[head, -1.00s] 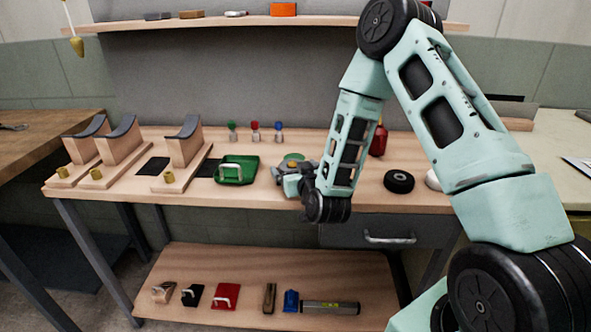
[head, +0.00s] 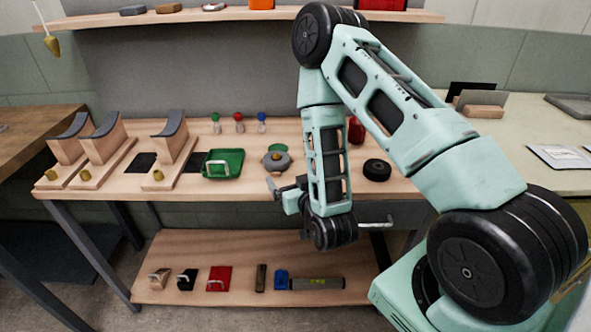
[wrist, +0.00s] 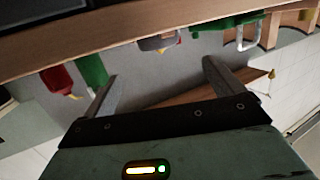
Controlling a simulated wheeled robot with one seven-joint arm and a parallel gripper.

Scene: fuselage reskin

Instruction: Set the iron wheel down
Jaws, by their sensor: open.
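A grey round piece with an orange-brown centre (head: 277,160), which looks like the iron wheel, lies flat on the workbench (head: 240,190) right of the green tray. It also shows in the wrist view (wrist: 160,42), beyond my fingers. My gripper (head: 273,186) is in front of it, near the bench's front edge, and appears apart from it. In the wrist view my gripper (wrist: 159,70) has its two fingers wide apart with nothing between them. A black ring-shaped wheel (head: 377,170) lies farther right on the bench.
A green tray with a pale handle (head: 223,163) is left of the grey piece. Wooden cradles (head: 172,150) stand at the left. Small coloured-top bottles (head: 239,124) stand behind; a red bottle (head: 356,130) is partly behind my arm. A lower shelf (head: 190,250) holds several tools.

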